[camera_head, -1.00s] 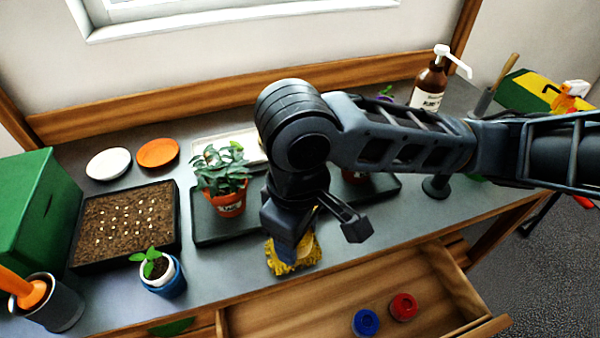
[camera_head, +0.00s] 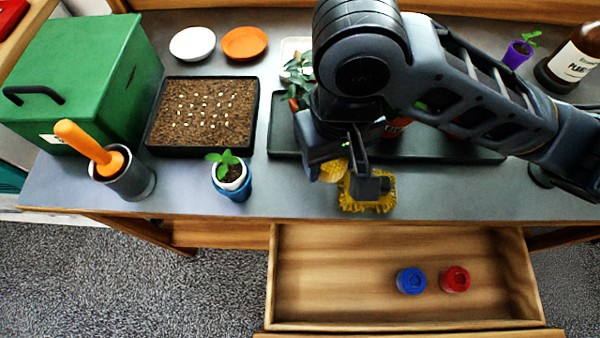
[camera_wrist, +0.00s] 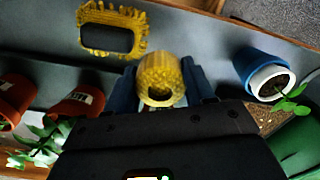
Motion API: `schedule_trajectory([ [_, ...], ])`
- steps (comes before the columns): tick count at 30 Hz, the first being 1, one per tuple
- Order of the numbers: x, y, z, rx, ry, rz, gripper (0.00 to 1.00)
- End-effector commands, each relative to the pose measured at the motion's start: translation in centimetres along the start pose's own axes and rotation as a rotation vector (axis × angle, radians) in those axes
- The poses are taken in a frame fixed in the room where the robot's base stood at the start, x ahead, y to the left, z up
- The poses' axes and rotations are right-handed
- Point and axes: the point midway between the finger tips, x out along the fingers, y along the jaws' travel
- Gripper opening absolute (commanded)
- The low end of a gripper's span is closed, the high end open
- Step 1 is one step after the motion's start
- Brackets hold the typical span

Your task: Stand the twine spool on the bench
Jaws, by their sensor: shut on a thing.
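The twine spool (camera_wrist: 158,68) is a tan-yellow round body with a dark hole facing the wrist camera. My gripper (camera_wrist: 160,84) is shut on it, with a dark blue finger on either side. In the head view the spool (camera_head: 332,172) shows as a small yellow patch, mostly hidden by my gripper (camera_head: 345,165). It is over the front part of the grey bench (camera_head: 300,205), left of a yellow-fringed brush. I cannot tell whether the spool touches the bench top.
The yellow-fringed brush (camera_head: 380,204) lies close beside my gripper. A blue-and-white potted seedling (camera_head: 236,187), a seed tray (camera_head: 152,140) and a black plant tray (camera_head: 283,135) stand nearby. An open drawer (camera_head: 340,295) juts out below. Bare bench lies between seedling and gripper.

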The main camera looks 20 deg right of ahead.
Motion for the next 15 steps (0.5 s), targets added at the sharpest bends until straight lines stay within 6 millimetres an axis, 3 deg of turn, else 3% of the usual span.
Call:
schedule_trajectory([
  [6, 2.2, -3.7, -1.0, -0.003, -0.001, 0.002, 0.24],
  [15, 4.5, -4.6, -1.4, 0.002, 0.000, 0.003, 0.24],
])
